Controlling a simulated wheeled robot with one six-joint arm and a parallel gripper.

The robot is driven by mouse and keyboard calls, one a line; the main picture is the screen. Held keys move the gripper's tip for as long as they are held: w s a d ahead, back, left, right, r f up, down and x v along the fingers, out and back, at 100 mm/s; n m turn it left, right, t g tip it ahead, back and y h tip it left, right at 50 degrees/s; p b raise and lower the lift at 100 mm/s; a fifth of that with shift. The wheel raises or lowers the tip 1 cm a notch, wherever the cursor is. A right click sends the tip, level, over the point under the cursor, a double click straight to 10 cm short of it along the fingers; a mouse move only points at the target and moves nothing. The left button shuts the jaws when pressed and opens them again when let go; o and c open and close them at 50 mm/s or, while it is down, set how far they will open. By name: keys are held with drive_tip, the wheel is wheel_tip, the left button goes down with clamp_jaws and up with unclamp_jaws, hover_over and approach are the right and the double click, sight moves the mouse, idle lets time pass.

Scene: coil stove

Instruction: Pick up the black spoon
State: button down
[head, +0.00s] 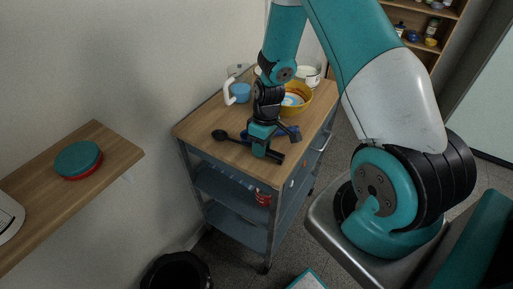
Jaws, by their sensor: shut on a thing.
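The black spoon (219,134) is on or just above the wooden top of the trolley, near its left front part. Its bowl points left and its handle runs right, towards my gripper. My gripper (259,151) points down over the trolley top and is shut on the spoon's handle. The gripper hides part of the handle. I cannot tell whether the spoon touches the wood.
The trolley (193,129) also bears a yellow bowl (303,107), a blue cup (241,92) and a white pot (308,75) behind my gripper. A dark blue item (293,131) lies close by on the right. A wooden shelf (103,138) juts out at left.

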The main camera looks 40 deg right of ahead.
drive_tip(key=shift+r, duration=0.1)
wheel_tip(320, 180, up, 20)
drive_tip(key=b, duration=0.1)
drive_tip(key=shift+b, duration=0.3)
drive_tip(key=c, duration=1.7)
unclamp_jaws()
clamp_jaws()
